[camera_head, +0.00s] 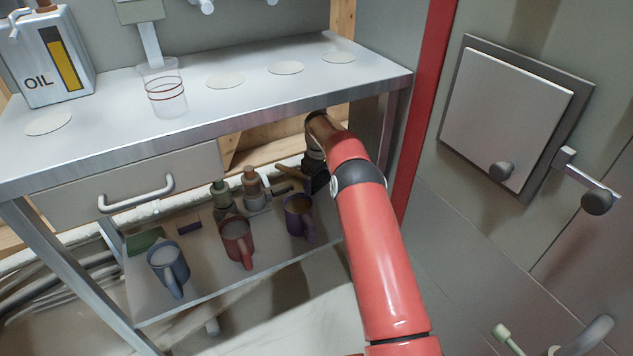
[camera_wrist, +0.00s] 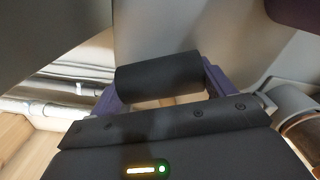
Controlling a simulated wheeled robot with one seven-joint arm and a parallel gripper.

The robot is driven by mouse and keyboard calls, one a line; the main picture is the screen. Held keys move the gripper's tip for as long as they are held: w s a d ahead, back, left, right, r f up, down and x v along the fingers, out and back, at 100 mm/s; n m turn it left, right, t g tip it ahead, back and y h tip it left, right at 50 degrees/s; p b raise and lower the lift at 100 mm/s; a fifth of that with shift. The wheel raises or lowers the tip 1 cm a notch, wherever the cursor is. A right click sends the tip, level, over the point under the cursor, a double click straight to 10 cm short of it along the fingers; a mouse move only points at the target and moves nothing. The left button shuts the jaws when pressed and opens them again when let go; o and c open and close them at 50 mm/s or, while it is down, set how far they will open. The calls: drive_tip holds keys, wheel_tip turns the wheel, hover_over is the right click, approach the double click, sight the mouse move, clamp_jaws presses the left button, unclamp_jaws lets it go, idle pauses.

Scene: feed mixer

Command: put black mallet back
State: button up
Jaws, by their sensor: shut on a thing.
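The black mallet shows in the wrist view as a dark cylindrical head (camera_wrist: 158,78) between the purple fingers of my gripper (camera_wrist: 160,84). My gripper is shut on it. In the head view my gripper (camera_head: 316,182) is under the metal table, low over the right part of the lower shelf, and is partly hidden by my red arm. A brown stick (camera_head: 292,172) beside it may be the mallet's handle; I cannot tell whether the mallet touches the shelf.
The lower shelf (camera_head: 205,292) holds a blue mug (camera_head: 168,268), a red mug (camera_head: 237,243) and a purple mug (camera_head: 299,215), with small bottle-like items behind. The tabletop (camera_head: 210,115) above carries a glass (camera_head: 166,95) and an oil can (camera_head: 50,60). A table leg stands close right.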

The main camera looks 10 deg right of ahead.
wheel_tip(320, 180, up, 9)
drive_tip(key=shift+f, duration=0.1)
drive_tip(key=shift+t+y, duration=0.5)
drive_tip(key=shift+t, duration=0.1)
wheel_tip(320, 180, down, 8)
drive_tip(key=b, duration=1)
drive_tip(key=shift+s+d+f, duration=0.1)
drive_tip(key=shift+s+f, duration=0.05)
drive_tip(key=shift+f, duration=0.1)
drive_tip(key=shift+f, duration=0.55)
drive_tip(key=o, duration=1.4)
drive_tip(key=shift+f, duration=0.1)
